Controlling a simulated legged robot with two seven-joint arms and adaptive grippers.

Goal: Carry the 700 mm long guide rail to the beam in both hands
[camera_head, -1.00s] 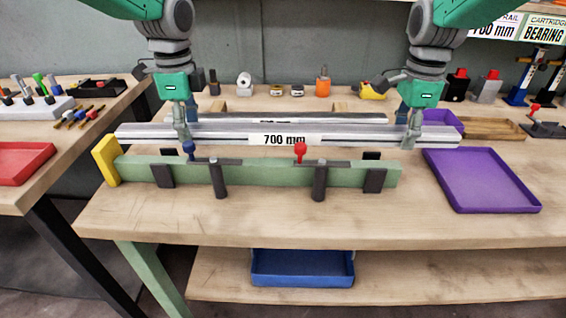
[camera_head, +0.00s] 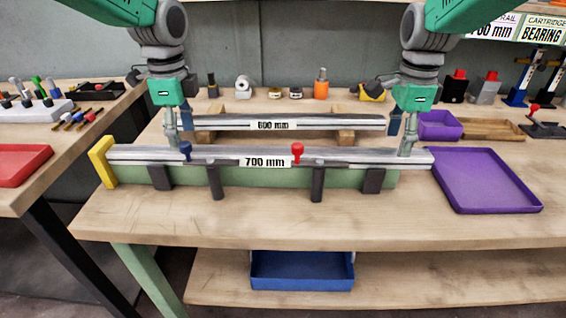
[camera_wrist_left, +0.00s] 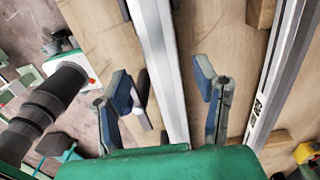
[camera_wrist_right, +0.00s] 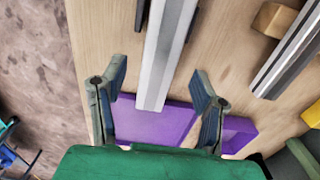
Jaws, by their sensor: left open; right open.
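The long silver guide rail (camera_head: 340,158) with a "700 mm" label lies along the top of the green beam (camera_head: 265,176) in the head view. Its left end is close to the yellow end plate (camera_head: 103,161); its right end sticks out past the beam. My left gripper (camera_head: 177,140) is open near the rail's left part; in the left wrist view its fingers (camera_wrist_left: 160,95) are spread either side of the rail (camera_wrist_left: 160,60). My right gripper (camera_head: 406,148) is open near the rail's right end; its fingers (camera_wrist_right: 158,95) stand apart around the rail (camera_wrist_right: 165,50).
A 600 mm rail (camera_head: 320,122) rests on wooden blocks behind. A purple tray (camera_head: 487,209) is close to the rail's right end. A blue clamp knob (camera_head: 186,148) and a red knob (camera_head: 297,150) stand at the beam. The table front is clear.

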